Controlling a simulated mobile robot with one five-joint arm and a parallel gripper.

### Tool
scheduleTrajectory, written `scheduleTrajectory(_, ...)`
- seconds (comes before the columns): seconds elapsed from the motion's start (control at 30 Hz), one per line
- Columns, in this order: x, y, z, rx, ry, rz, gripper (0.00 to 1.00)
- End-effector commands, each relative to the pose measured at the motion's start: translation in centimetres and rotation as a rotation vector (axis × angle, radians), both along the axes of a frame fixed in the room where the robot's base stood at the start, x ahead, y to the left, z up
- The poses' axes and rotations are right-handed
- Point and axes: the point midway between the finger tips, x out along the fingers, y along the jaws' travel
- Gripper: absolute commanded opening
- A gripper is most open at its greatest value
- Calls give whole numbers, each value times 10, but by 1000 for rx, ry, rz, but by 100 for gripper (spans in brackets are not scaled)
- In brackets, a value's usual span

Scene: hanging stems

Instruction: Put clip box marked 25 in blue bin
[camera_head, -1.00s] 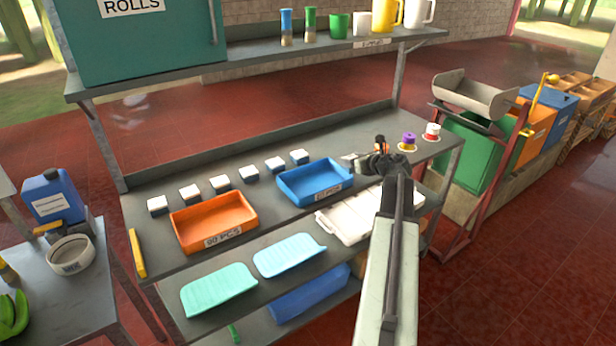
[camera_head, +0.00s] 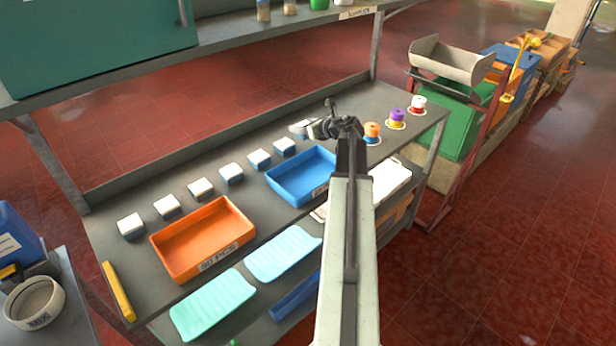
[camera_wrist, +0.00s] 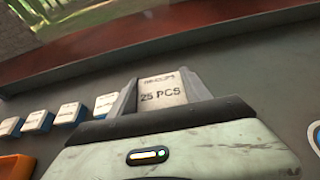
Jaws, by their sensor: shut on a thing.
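A small pale clip box (camera_wrist: 162,92) is between the two fingers of my gripper (camera_wrist: 160,95) in the wrist view; its label reads "25 PCS". In the head view the box (camera_head: 299,127) shows as a pale block at the tip of my gripper (camera_head: 318,129), behind the blue bin. I cannot tell whether it touches the bench. The blue bin (camera_head: 285,190) looks empty and stands on the bench in front of my gripper. Its label is partly hidden by my arm, and the bin does not show in the wrist view.
A row of several white-topped blue boxes (camera_head: 201,188) runs along the bench, left of my gripper. An orange bin (camera_head: 160,250) marked 90 PCS stands left of the blue bin. Colored spools (camera_head: 397,118) stand to the right. A shelf (camera_head: 250,47) overhangs the back.

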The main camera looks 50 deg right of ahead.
Motion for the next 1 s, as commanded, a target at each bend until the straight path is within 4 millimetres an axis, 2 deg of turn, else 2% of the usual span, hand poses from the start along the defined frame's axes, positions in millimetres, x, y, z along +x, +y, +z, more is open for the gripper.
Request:
scheduleTrajectory(0.2, -78, 13, 5, 2, 2, 10, 16)
scheduleTrajectory(0.3, -110, 20, 7, 1, 0, 20, 16)
scheduleTrajectory(0.37, -122, 23, 8, 0, -1, 26, 16)
scheduleTrajectory(0.57, -127, 23, 3, -1, -2, 30, 16)
scheduleTrajectory(0.83, -127, 22, -51, -1, -2, 30, 16)
scheduleTrajectory(0.9, -127, 22, -59, -1, -2, 30, 16)
scheduleTrajectory(1.0, -127, 22, -57, 0, -2, 29, 16)
